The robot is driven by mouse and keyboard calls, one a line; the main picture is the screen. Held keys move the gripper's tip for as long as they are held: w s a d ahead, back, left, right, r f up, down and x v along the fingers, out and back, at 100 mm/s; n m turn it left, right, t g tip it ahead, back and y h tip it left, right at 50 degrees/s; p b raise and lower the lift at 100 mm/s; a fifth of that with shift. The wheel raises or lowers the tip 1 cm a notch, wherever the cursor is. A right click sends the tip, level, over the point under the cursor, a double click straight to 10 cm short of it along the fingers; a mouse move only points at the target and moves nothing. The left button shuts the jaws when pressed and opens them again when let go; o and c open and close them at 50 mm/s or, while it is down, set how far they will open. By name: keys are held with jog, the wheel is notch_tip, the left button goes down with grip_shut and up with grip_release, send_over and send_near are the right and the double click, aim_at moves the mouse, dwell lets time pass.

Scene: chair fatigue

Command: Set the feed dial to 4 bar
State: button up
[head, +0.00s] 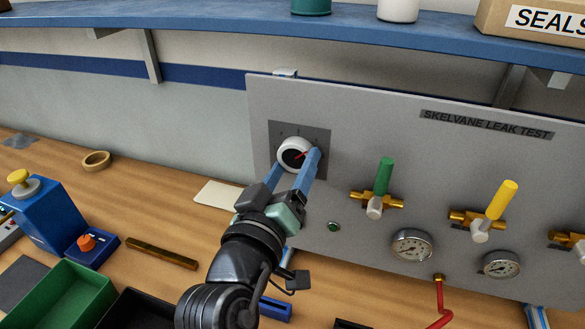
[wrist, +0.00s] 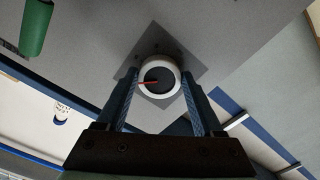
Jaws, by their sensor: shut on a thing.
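The feed dial (head: 290,154) is a round knob with a white rim, a black face and a red pointer. It sits on a dark square plate (head: 318,135) on the grey leak test panel (head: 380,145). My gripper (head: 297,160) is shut on the dial, one blue finger at each side of it. In the wrist view the dial (wrist: 158,84) sits between both fingertips of my gripper (wrist: 160,88). The red pointer points right and slightly up in the head view, left in the wrist view. The scale marks are too small to read.
A green-handled valve (head: 384,176) and a yellow-handled valve (head: 501,200) stand right of the dial, with two gauges (head: 412,245) below. A blue shelf (head: 230,35) runs above the panel. A green bin (head: 65,302) and a brass bar (head: 161,252) lie on the bench at left.

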jog(key=o, duration=1.4)
jog(key=b+v, duration=0.3)
jog(key=v, duration=1)
